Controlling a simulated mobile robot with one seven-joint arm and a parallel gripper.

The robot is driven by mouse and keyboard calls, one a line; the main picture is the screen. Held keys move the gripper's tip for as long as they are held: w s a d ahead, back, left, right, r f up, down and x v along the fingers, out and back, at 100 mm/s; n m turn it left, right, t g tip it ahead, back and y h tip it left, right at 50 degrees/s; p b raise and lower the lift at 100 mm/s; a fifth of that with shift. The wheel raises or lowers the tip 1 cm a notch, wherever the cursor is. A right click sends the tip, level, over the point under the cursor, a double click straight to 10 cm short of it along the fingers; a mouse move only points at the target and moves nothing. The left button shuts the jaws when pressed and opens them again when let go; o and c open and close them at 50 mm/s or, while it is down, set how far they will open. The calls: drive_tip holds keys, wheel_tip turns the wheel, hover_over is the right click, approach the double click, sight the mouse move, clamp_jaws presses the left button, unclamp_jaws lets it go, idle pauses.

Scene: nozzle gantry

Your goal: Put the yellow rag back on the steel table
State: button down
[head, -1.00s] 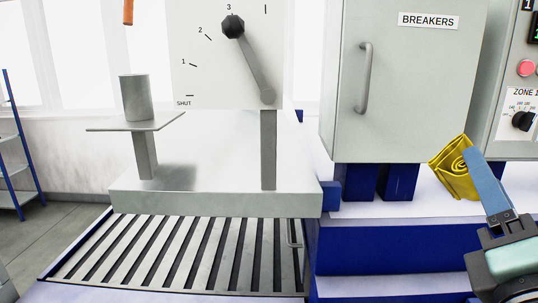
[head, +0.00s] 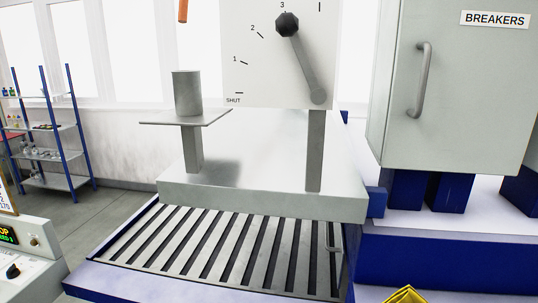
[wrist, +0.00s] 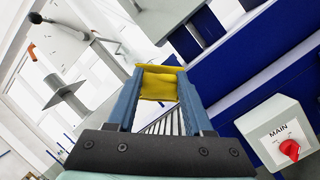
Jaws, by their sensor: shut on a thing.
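The yellow rag (wrist: 158,84) is pinched between the two blue fingers of my gripper (wrist: 160,74) in the wrist view. It is folded and held clear of the slatted bed behind it. In the head view only a top corner of the rag (head: 405,295) shows at the bottom edge; my gripper is out of that picture. I cannot pick out the steel table with certainty in either view.
A gantry with a dial plate (head: 262,60) and lever stands over a slatted bed (head: 215,250). A grey breakers cabinet (head: 455,120) is at right. A blue-post shelf rack (head: 58,155) stands far left, with open floor before it. The wrist view shows a red main switch (wrist: 290,149).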

drive_tip(key=a+f+n+y, duration=0.1)
drive_tip(key=a+f+y, duration=0.1)
drive_tip(key=a+f, duration=0.4)
drive_tip(key=s+a+f+n+y, duration=0.1)
drive_tip(key=a+f, duration=0.5)
drive_tip(key=f, duration=1)
drive_tip(key=a+f+n+t+y, duration=0.1)
drive_tip(key=a+f+y, duration=0.3)
drive_tip(key=a+f, duration=0.3)
wheel_tip(320, 180, down, 4)
drive_tip(key=shift+s+n, duration=0.15)
drive_tip(key=shift+n, duration=0.25)
drive_tip(key=shift+a+f+b, duration=0.15)
drive_tip(key=shift+f+b, duration=0.65)
drive_tip(key=shift+b, duration=0.05)
